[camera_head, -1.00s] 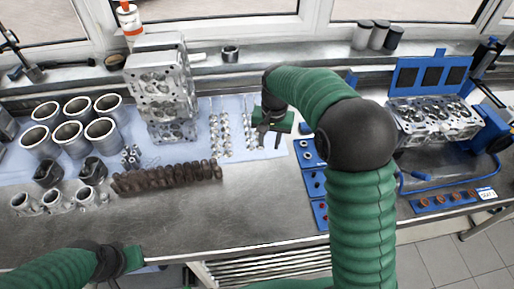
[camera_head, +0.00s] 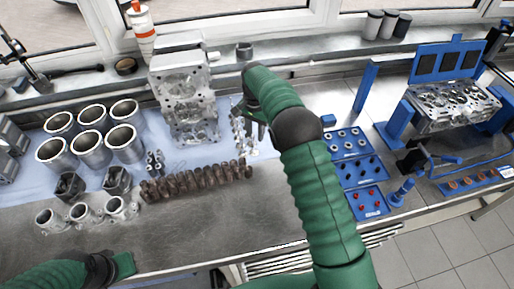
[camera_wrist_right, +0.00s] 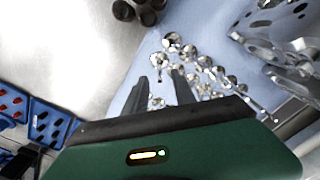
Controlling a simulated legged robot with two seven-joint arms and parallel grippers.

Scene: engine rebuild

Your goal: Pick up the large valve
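Several shiny silver valves (camera_head: 239,134) lie in rows on the blue cloth, right of the upright cylinder head. In the right wrist view the round valve heads (camera_wrist_right: 204,62) are close, with stems running right. I cannot tell which one is the large valve. My right gripper (camera_head: 250,125) is over the valves; its fingertips are partly hidden in the head view. No valve is visibly held. My left gripper (camera_head: 124,265) is at the front left, its fingers unclear.
An upright cylinder head (camera_head: 183,95) stands close left of the valves. Brown rusty parts (camera_head: 195,182) lie in front of them. Metal cylinders (camera_head: 88,147) stand further left. Blue trays (camera_head: 357,171) are to the right. The front of the steel bench (camera_head: 220,225) is clear.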

